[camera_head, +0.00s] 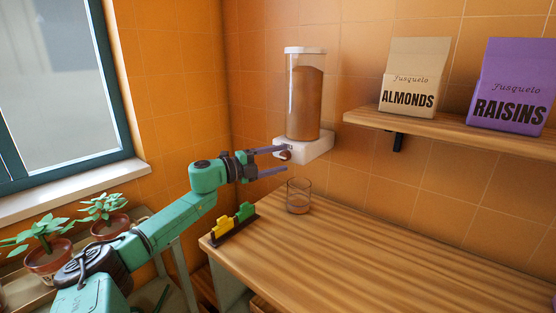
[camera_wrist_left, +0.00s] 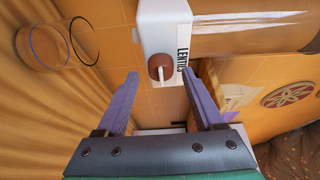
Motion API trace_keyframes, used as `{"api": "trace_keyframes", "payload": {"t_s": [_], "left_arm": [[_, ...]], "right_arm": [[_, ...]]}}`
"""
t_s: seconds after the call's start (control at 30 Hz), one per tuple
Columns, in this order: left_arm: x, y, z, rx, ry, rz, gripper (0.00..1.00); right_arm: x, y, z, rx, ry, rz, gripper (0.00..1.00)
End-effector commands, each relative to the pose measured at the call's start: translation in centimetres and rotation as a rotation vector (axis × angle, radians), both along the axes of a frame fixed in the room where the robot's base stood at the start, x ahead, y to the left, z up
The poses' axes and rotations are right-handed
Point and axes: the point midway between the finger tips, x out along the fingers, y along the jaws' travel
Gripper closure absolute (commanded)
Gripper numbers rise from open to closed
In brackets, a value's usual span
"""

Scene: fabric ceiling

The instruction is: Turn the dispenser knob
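The dispenser (camera_head: 304,100) is a clear canister of brown contents on a white base, mounted on the tiled wall. Its brown knob (camera_head: 285,155) is on the front of the base; in the left wrist view the knob (camera_wrist_left: 161,67) has a pale bar across it, beside a LENTILS label (camera_wrist_left: 183,50). My left gripper (camera_head: 279,161) is open at the knob in the head view. In the wrist view its two purple fingers point toward the knob, which lies ahead between them, with no contact visible. A clear glass (camera_head: 298,197) stands on the wooden counter below. My right gripper is not in view.
A wall shelf (camera_head: 450,122) at right holds an almonds bag (camera_head: 413,77) and a raisins bag (camera_head: 512,86). Yellow and green clips (camera_head: 234,222) stand at the left edge of the counter (camera_head: 380,255). Potted plants (camera_head: 48,258) are at lower left. The counter's middle is clear.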

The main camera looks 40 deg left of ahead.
Motion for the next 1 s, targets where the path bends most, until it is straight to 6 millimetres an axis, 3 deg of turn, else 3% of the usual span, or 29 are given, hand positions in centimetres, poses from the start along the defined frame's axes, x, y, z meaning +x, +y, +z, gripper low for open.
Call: {"api": "trace_keyframes", "payload": {"t_s": [0.33, 0.63, 0.8, 1.0], "left_arm": [[-0.4, 0.3, -0.2, -0.002, 0.0, 0.003, 0.31], [-2.9, 1.1, -0.5, 0.001, 0.003, 0.001, 0.31], [-5.7, 2.4, -0.3, -0.002, 0.004, 0.005, 0.31], [-10.7, 4.3, -0.2, -0.005, 0.002, 0.004, 0.31]], "right_arm": [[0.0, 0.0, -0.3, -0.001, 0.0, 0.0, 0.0], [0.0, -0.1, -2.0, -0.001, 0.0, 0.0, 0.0], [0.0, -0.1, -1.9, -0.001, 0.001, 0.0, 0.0], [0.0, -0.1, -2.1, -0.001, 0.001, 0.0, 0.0]]}}
